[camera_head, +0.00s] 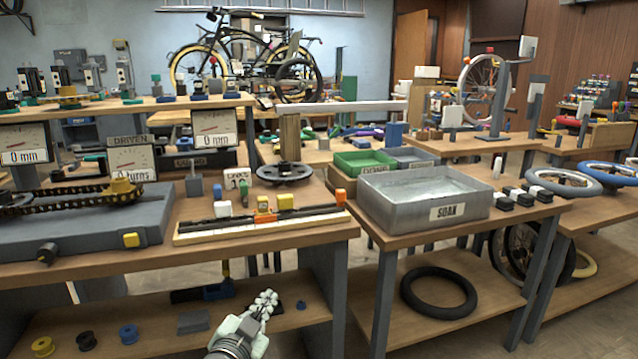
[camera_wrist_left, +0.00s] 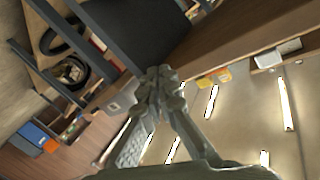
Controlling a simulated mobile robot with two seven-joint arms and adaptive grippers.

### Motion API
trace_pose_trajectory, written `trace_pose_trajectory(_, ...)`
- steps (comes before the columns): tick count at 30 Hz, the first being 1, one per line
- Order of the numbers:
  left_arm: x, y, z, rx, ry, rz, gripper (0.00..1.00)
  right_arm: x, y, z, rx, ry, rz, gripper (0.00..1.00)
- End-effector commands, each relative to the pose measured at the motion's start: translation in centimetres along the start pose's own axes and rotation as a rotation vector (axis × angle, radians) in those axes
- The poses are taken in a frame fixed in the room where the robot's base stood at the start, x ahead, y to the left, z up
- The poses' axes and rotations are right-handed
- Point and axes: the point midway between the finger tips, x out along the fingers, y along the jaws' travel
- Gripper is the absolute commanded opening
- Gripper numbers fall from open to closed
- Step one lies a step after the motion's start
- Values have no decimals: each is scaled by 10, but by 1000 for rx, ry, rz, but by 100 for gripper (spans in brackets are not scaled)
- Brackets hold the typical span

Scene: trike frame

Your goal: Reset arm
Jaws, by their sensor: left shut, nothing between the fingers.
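My left gripper (camera_head: 266,301) shows in the head view at the bottom, in front of the left bench's lower shelf. Its fingers are together with nothing between them. In the left wrist view my left gripper (camera_wrist_left: 160,75) is shut and empty, with the underside of a wooden surface and ceiling lights behind it. My right gripper does not show in either view.
The left bench (camera_head: 290,236) carries a chain rig and a ruler jig (camera_head: 262,223). The right bench holds a grey SOAK tray (camera_head: 405,209). A black tire (camera_head: 438,292) lies on its lower shelf. Spools (camera_head: 86,340) lie at lower left.

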Motion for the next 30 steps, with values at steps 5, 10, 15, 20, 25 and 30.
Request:
trace_pose_trajectory(5, -48, 24, 131, -125, -339, 24, 0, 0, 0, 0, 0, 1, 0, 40)
trace_pose_trajectory(10, -120, 52, 236, -227, -645, 54, 0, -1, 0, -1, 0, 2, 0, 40)
trace_pose_trajectory(15, -211, 83, 318, -318, -932, 90, 0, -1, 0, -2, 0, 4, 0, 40)
trace_pose_trajectory(20, -281, 103, 360, -378, -1125, 117, 0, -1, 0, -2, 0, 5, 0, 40)
trace_pose_trajectory(25, -316, 112, 377, -406, -1217, 131, 0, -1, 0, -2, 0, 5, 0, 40)
trace_pose_trajectory(30, -320, 113, 378, -409, -1227, 133, 0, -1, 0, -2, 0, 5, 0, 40)
